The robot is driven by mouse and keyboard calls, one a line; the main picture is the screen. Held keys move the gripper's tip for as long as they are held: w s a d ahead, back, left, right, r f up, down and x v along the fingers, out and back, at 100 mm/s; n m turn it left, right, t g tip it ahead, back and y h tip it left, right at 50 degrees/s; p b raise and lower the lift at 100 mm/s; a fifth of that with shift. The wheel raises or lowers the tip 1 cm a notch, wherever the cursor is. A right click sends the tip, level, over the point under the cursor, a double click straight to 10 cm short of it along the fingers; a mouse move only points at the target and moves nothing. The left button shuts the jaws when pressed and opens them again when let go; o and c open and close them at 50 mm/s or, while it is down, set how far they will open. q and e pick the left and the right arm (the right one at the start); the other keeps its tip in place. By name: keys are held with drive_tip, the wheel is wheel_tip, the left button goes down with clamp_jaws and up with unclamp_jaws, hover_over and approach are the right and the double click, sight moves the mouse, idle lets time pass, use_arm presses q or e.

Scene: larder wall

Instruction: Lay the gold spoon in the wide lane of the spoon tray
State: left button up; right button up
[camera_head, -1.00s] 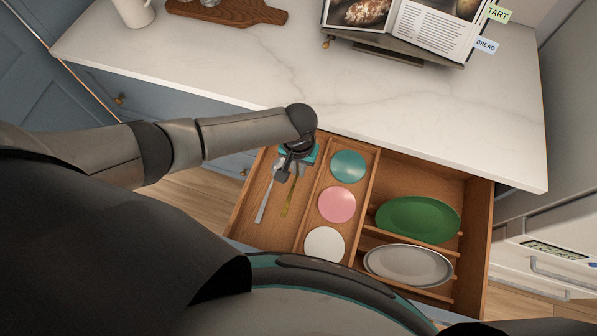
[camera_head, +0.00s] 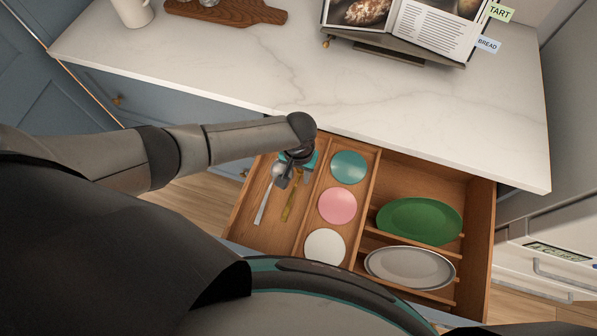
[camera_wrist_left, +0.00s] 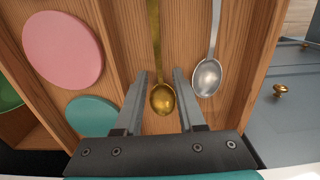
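The gold spoon (camera_head: 289,207) lies in the left lane of the open drawer's wooden tray (camera_head: 243,222), beside a silver spoon (camera_head: 262,207). My left gripper (camera_head: 283,184) is over this lane and partly hides the gold spoon's bowl. In the left wrist view the gripper (camera_wrist_left: 160,75) is open. Its fingers stand on either side of the gold spoon's bowl (camera_wrist_left: 162,99), with gaps on both sides. The silver spoon (camera_wrist_left: 207,76) lies outside the fingers. Whether the gold spoon touches the tray floor all along is hard to tell. My right gripper is out of view.
A divider separates the spoons from a lane with a teal disc (camera_head: 348,167), a pink disc (camera_head: 337,205) and a white disc (camera_head: 324,245). A green plate (camera_head: 418,219) and a grey plate (camera_head: 408,266) lie farther right. The white counter (camera_head: 260,70) overhangs the drawer's back.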

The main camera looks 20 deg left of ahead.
sight(298, 177)
use_arm(q)
wheel_tip(298, 177, up, 12)
drive_tip(key=p, duration=0.3)
drive_tip(key=shift+r, duration=0.15)
idle(0.4)
